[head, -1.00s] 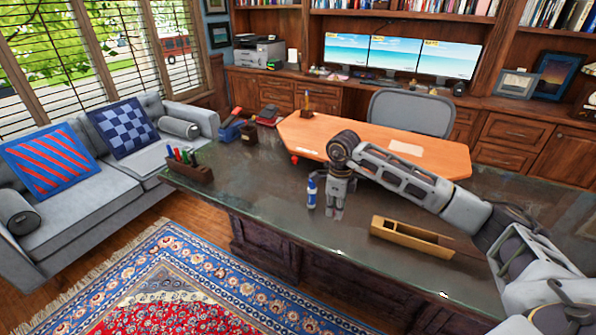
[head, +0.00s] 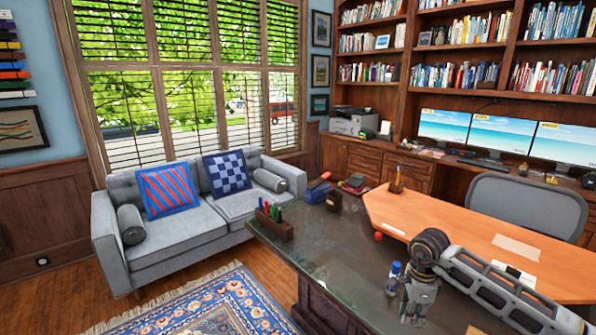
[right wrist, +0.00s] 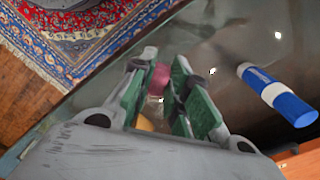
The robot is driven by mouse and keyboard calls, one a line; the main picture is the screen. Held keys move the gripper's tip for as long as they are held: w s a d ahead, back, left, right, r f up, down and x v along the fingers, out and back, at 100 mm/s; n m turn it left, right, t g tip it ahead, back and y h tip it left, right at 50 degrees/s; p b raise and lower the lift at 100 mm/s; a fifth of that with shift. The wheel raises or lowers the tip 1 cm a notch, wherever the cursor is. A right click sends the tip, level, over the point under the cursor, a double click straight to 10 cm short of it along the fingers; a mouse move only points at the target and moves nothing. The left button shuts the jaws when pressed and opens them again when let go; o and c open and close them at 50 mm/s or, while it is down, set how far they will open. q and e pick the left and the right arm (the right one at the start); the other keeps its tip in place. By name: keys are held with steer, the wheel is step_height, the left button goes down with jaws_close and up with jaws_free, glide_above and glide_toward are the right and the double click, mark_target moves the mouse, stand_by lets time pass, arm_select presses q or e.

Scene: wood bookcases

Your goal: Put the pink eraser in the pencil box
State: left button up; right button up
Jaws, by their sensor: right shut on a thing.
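My right gripper (head: 415,314) is low over the dark desk top, just right of the blue and white glue stick in the head view. In the right wrist view its green-padded fingers (right wrist: 157,95) are shut on the pink eraser (right wrist: 158,77), which shows between the tips. The eraser is hidden in the head view. Only a small tan corner at the bottom edge of the head view may be the wooden pencil box (head: 474,330). A yellowish patch lies between the fingers in the wrist view; I cannot tell what it is. My left gripper is out of view.
The glue stick (head: 393,275) stands close beside my right gripper; it also shows in the wrist view (right wrist: 277,95). A pen holder (head: 275,226) stands at the desk's left end. A small red object (head: 378,236) lies near the orange wood top (head: 460,235).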

steer(key=n, duration=0.1)
steer(key=a+f+n, duration=0.1)
steer(key=n, duration=0.1)
steer(key=s+a+n, duration=0.1)
steer(key=n, duration=0.1)
steer(key=shift+a+f+p, duration=0.15)
steer(key=shift+a+p, duration=0.1)
steer(key=shift+p, duration=0.05)
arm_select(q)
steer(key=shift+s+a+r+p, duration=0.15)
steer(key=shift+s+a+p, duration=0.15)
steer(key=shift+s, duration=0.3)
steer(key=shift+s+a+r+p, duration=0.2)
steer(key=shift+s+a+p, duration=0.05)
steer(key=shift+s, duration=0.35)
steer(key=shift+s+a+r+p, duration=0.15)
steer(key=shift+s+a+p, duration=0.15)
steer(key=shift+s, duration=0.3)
arm_select(e)
steer(key=s+a+f+n, duration=0.3)
steer(key=a+n, duration=0.3)
steer(key=n, duration=0.9)
steer(key=shift+s+a, duration=0.25)
steer(key=shift+s, duration=0.1)
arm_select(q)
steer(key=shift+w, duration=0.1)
arm_select(e)
steer(key=shift+d, duration=0.1)
